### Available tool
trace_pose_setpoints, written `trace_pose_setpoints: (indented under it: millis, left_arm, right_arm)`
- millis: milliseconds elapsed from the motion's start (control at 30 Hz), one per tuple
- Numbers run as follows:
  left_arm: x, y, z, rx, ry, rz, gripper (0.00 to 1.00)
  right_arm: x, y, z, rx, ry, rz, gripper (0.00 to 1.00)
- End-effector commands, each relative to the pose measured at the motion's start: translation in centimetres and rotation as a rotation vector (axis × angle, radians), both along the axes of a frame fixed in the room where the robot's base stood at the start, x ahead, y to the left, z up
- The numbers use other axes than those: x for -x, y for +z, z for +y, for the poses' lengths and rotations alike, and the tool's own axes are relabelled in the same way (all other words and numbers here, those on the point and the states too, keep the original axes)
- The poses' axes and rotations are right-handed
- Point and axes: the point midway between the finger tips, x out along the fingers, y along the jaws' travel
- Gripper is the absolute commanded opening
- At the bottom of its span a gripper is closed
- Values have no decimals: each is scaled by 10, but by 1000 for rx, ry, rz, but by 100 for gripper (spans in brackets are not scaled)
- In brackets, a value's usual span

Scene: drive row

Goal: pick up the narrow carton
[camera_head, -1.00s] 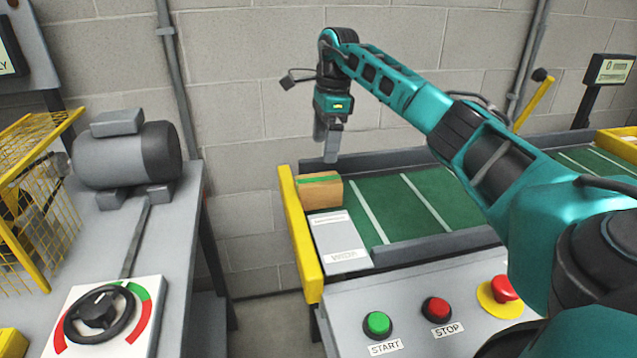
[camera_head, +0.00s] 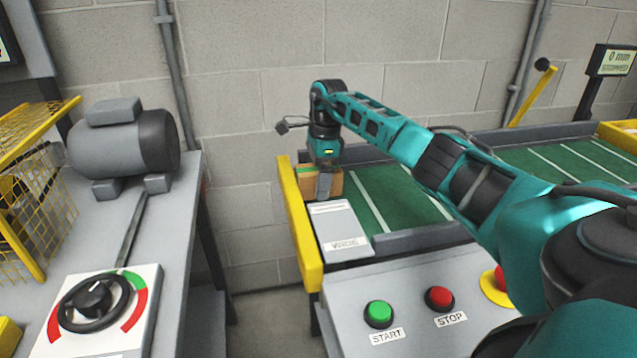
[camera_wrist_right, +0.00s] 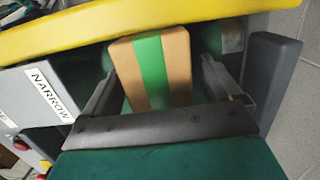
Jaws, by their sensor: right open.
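A brown carton with a green stripe (camera_head: 306,187) stands at the left end of the green conveyor, against the yellow end stop. My right gripper (camera_head: 325,188) is lowered at it and hides part of it in the head view. In the right wrist view the carton (camera_wrist_right: 152,65) appears between the two open fingers of my right gripper (camera_wrist_right: 160,75), with gaps on both sides. A pale grey flat-topped box (camera_head: 342,230) lies beside the carton on the near side. A label reading NARROW shows on a pale surface (camera_wrist_right: 42,85) in the wrist view. My left gripper is out of view.
The yellow end stop (camera_head: 303,235) and dark side rails border the conveyor (camera_head: 400,195). A console (camera_head: 410,300) with START and STOP buttons stands in front. A bench (camera_head: 180,230) with a grey motor (camera_head: 125,150) and handwheel is at left. The belt right of the carton is clear.

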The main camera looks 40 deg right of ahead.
Motion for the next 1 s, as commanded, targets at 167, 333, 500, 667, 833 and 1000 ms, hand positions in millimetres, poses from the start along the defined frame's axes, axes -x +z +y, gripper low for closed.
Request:
trace_pose_setpoints:
  millis: [167, 333, 500, 667, 833, 1000]
  left_arm:
    - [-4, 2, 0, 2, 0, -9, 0]
    - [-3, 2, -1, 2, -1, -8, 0]
    - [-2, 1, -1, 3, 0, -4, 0]
    - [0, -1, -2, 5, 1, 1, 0]
    - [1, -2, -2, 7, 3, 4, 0]
    - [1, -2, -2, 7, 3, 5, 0]
  right_arm:
    - [0, -4, 0, 0, 0, -1, 92]
    - [0, -4, 0, 0, 0, -1, 83]
    - [0, -4, 0, 0, 0, -1, 67]
    - [0, -4, 0, 0, 0, -1, 51]
    - [0, -4, 0, 0, 0, -1, 35]
    - [0, -3, 0, 0, 0, -2, 28]
